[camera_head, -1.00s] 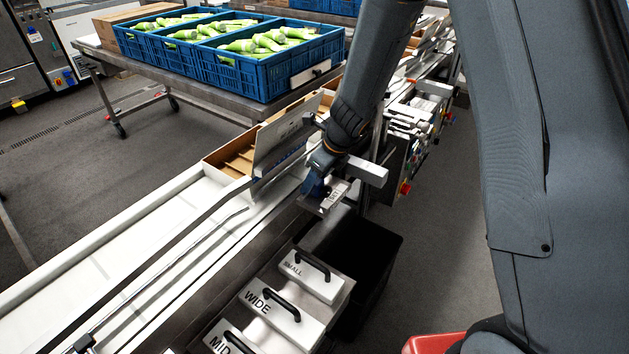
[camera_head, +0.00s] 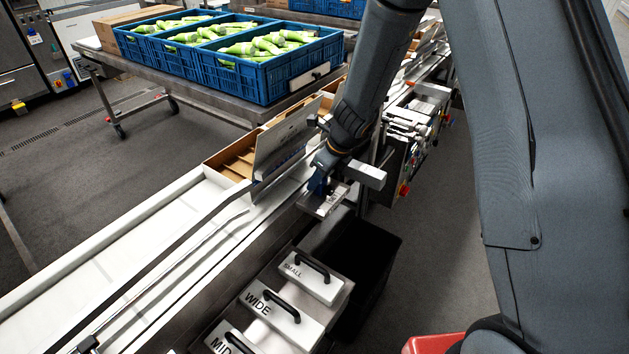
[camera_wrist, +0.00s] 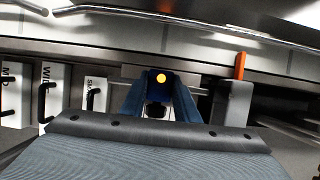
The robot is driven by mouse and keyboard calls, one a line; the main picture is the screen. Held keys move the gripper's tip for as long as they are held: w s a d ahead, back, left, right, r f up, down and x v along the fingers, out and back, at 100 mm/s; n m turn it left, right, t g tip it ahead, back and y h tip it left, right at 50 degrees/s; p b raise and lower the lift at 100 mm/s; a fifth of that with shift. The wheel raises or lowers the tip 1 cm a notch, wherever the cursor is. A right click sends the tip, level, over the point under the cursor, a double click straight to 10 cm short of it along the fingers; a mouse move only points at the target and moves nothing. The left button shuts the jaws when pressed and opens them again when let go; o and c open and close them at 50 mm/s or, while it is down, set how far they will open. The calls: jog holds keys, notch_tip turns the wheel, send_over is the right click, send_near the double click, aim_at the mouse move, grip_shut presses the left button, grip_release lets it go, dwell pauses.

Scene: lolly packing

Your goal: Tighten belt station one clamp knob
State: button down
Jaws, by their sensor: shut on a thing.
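My gripper (camera_wrist: 159,100) reaches down to the near side rail of the belt, its two blue fingers pointing at the rail in the wrist view. It is shut on a small dark piece (camera_wrist: 157,110) between the fingers, which I take to be the clamp knob; the fingers hide most of it. A round orange-yellow spot (camera_wrist: 160,78) shows just beyond the fingertips. In the head view my gripper (camera_head: 318,186) is at the rail beside the upright carton flap, and the knob is hidden there. A small pale labelled block (camera_head: 326,203) sits right by the gripper.
Handled plates marked SMALL (camera_head: 312,281), WIDE (camera_head: 268,312) and MID stand at the near side, beside a black bin (camera_head: 372,262). An orange lever (camera_wrist: 240,66) stands right of the fingers. Blue crates (camera_head: 270,78) of green bottles stand behind the belt.

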aim_at(328, 186)
jog(key=shift+w+d, duration=0.15)
jog(key=shift+w, duration=0.05)
jog(key=c, duration=1.4)
grip_release()
jog(key=shift+o, duration=0.2)
jog(key=shift+r, duration=0.1)
jog(key=shift+v, duration=3.8)
